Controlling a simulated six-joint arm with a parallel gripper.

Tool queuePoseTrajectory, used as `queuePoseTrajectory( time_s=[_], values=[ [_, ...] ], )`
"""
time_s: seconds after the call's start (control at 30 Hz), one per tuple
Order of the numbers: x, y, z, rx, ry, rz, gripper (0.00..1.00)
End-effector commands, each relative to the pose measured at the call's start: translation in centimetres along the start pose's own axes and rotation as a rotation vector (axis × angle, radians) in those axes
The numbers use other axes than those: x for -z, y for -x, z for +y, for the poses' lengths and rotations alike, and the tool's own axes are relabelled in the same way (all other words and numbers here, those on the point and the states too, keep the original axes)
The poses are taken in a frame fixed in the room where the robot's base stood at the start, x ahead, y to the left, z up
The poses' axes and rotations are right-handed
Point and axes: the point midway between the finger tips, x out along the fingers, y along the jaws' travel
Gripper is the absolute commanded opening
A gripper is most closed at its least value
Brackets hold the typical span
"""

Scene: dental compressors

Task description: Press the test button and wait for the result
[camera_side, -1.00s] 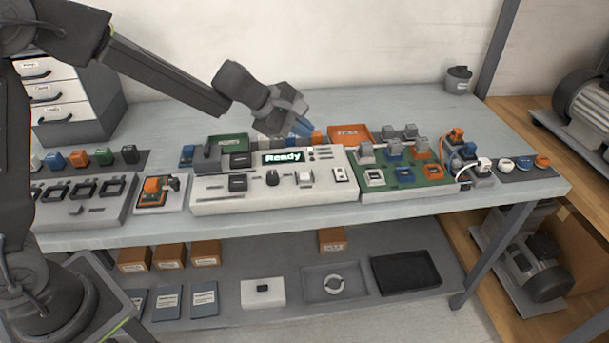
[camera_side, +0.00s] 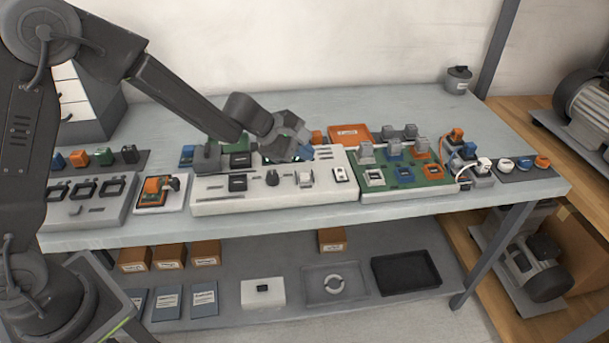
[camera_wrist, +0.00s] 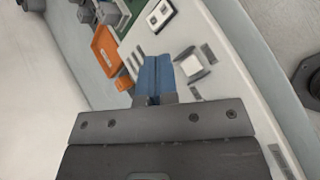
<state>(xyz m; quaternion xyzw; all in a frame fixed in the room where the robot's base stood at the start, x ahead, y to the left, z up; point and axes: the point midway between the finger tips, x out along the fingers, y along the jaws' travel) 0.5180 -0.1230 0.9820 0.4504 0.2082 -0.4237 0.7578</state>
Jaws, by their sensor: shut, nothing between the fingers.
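The white tester panel (camera_side: 215,200) stands on the bench and carries a black square button (camera_side: 237,182), a dark knob (camera_side: 272,178), a pale square control in a grey bracket (camera_side: 305,179) and a switch (camera_side: 340,174). Which one is the test button, I cannot read. My gripper (camera_side: 306,153) is above the panel's back part, its blue fingertips shut and empty, and it hides the display. In the wrist view, the blue fingertips (camera_wrist: 158,72) point over the panel, left of the pale control (camera_wrist: 190,66). I see no contact with a button.
A green board with sockets and cubes (camera_side: 432,177) adjoins the panel's right side. An orange tray (camera_side: 350,134) lies behind. A device with an orange part (camera_side: 158,190) stands left of the panel. The bench behind these (camera_side: 400,105) is mostly clear.

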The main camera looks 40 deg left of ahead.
Motion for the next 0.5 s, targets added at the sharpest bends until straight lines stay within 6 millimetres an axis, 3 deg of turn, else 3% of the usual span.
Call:
queuePoseTrajectory(
  time_s=[0.2, 0.5],
  values=[
    [1.2, -1.7, -1.2, 0.002, 0.000, 0.000, 0.00],
    [1.7, -2.4, -1.7, -0.001, -0.002, -0.001, 0.00]
  ],
)
